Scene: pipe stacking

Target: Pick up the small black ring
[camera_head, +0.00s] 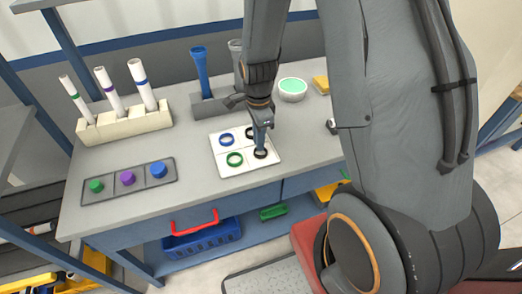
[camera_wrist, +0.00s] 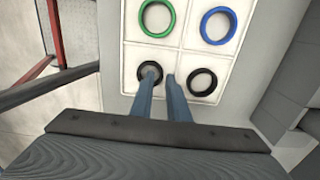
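A white tray (camera_head: 233,171) on the bench is split into square cells with one ring in each. The front black ring (camera_head: 266,155) lies flat in the cell beside the green ring; it also shows in the wrist view (camera_wrist: 139,79) and looks slightly smaller than the other black ring (camera_wrist: 202,94). My gripper (camera_head: 261,149) points down at the front black ring. In the wrist view my gripper (camera_wrist: 161,74) is open with a narrow gap. One fingertip appears over the ring's opening, the other just outside its right rim. I cannot tell whether they touch it.
The green ring (camera_head: 235,159) and blue ring (camera_head: 226,140) occupy the other cells. A button panel (camera_head: 107,188), a cream rack of tubes (camera_head: 127,125) and a grey holder with a blue tube (camera_head: 200,70) stand left and behind. A green-topped bowl (camera_head: 292,89) is behind right.

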